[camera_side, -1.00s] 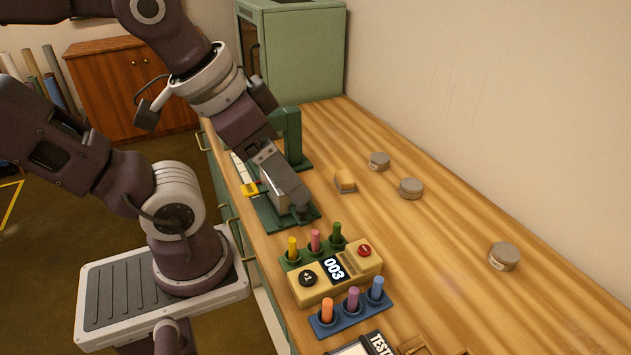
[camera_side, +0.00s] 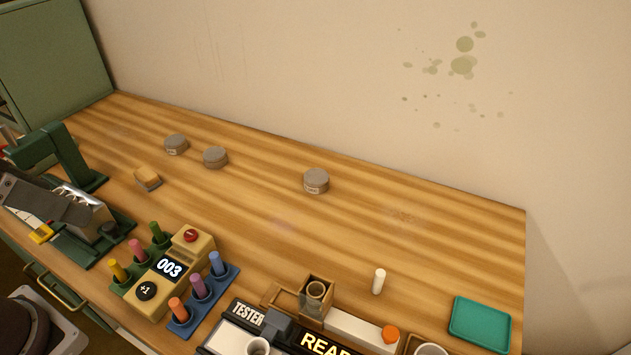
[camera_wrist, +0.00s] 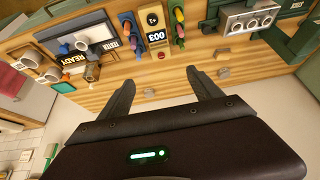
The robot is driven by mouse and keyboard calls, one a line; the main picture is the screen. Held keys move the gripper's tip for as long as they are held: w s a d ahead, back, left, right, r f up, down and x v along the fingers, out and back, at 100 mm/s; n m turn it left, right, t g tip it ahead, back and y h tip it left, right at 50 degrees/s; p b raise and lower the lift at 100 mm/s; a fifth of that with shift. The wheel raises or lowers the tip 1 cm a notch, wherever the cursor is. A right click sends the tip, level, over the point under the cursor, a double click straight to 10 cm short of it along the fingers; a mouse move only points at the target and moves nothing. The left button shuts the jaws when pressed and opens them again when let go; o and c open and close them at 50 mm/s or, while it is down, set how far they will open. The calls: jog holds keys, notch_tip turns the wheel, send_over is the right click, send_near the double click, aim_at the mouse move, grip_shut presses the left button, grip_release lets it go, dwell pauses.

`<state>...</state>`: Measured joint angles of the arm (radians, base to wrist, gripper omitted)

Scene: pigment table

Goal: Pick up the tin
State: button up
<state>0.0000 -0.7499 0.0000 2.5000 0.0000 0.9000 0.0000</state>
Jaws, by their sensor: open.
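Three round grey tins stand on the wooden table in the side view. Two are close together at the back left, one tin (camera_side: 176,144) left of another tin (camera_side: 215,157). A third tin (camera_side: 316,181) with a pale label stands apart to their right. In the wrist view my gripper (camera_wrist: 162,84) is open, with its two dark fingers spread and nothing held. A small grey tin (camera_wrist: 148,93) shows on the table between the fingers, apart from both. I cannot make out my gripper in the side view.
A tan block (camera_side: 147,179) lies near the left tins. Pigment sticks stand around the 003 counter (camera_side: 172,270). A green stand (camera_side: 60,155) is at left. The tester (camera_side: 265,325), a white stick (camera_side: 379,281) and a teal tray (camera_side: 480,324) are at right. The back table has clear room.

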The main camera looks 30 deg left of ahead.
jog(key=shift+o, duration=0.5)
jog(key=w+d+f+t+h, duration=0.1)
jog(key=w+d+f, duration=0.15)
jog(key=w, duration=0.95)
jog(key=w+d+f+t, duration=0.1)
jog(key=w+d, duration=0.3)
jog(key=w, duration=0.8)
jog(key=t, duration=0.3)
send_near(315, 177)
notch_tip(315, 177, up, 4)
jog(key=f, duration=0.2)
jog(key=w+f+t, duration=0.1)
jog(key=f, duration=0.2)
jog(key=w+d+f+t+y, duration=0.1)
jog(key=f, duration=0.1)
jog(key=shift+f, duration=0.3)
jog(key=x, duration=0.7)
jog(key=shift+w+r, duration=0.15)
jog(key=shift+r, duration=0.05)
jog(key=c, duration=1.5)
